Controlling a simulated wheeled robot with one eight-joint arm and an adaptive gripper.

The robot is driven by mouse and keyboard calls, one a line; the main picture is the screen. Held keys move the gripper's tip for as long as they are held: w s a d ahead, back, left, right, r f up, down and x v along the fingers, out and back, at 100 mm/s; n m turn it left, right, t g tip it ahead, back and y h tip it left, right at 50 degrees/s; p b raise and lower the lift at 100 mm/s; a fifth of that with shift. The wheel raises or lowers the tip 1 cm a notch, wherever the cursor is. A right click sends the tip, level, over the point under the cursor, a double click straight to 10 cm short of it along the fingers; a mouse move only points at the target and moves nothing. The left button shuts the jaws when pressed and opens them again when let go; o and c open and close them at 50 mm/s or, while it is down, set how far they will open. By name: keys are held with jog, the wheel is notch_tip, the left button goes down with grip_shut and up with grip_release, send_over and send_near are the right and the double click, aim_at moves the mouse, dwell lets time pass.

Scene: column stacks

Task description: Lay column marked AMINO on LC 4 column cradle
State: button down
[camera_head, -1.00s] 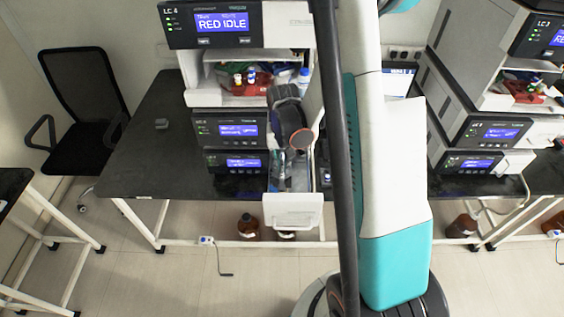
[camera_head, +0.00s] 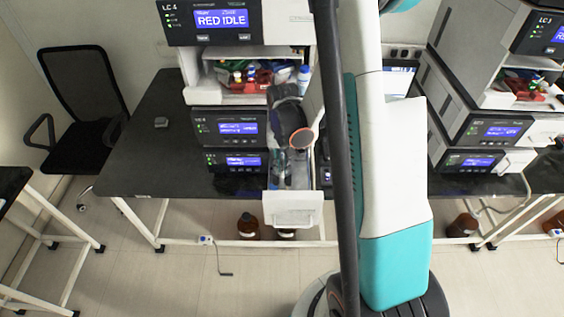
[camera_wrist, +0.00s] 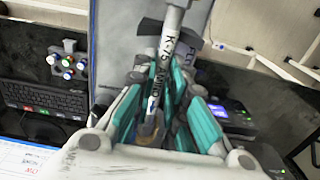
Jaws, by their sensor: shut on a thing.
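My gripper (camera_wrist: 163,92) is shut on a slim pale column (camera_wrist: 171,45) with dark lettering that appears to end in AMINO. In the wrist view the column points away from the gripper, with a dark bracket-like part (camera_wrist: 150,29) behind or beside it; I cannot tell whether they touch. In the head view my gripper (camera_head: 281,162) hangs over an open white drawer (camera_head: 292,208) at the right of the LC 4 stack (camera_head: 229,128). The column is not clear there. The LC 4 column cradle cannot be made out with certainty.
A second stack (camera_head: 480,132) stands at right. The black bench (camera_head: 140,160) is mostly clear at left. Brown bottles (camera_head: 247,227) stand on the floor.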

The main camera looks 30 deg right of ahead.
aim_at(282, 166)
jog(key=shift+f, duration=0.2)
jog(key=c, duration=1.5)
grip_release()
jog(key=shift+c, duration=0.2)
jog(key=shift+r, duration=0.15)
notch_tip(282, 166, up, 12)
